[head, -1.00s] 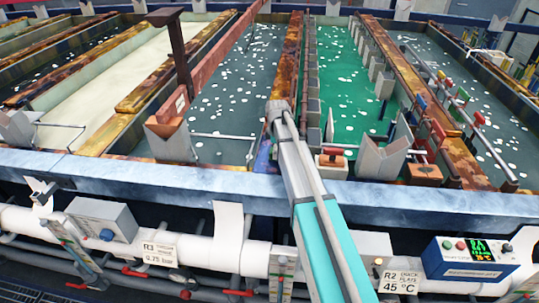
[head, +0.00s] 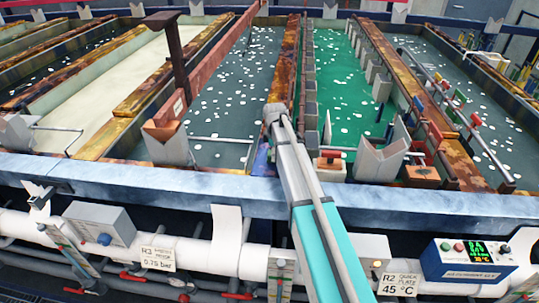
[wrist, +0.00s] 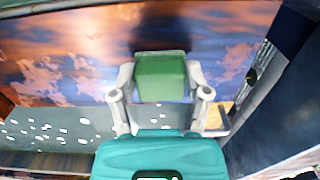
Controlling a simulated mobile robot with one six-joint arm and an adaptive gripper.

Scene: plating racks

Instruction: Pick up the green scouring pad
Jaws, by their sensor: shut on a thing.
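In the wrist view, the green scouring pad (wrist: 160,84) is a small green block between the two grey fingers of my gripper (wrist: 160,74). The fingers are shut on its left and right sides. Behind the pad is a rusty orange and purple-blue surface. I cannot tell whether the pad still touches that surface. In the head view, my grey and teal arm reaches up to the rusty divider between two tanks. The fingers and the pad cannot be made out there.
A green-filled tank (head: 340,90) lies right of the divider (head: 287,70), and a dark grey-green tank (head: 225,105) lies left. V-shaped grey saddles (head: 383,158) stand along the front rim (head: 130,180). A tall brown post (head: 178,60) rises left of my arm. A control box (head: 467,257) hangs front right.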

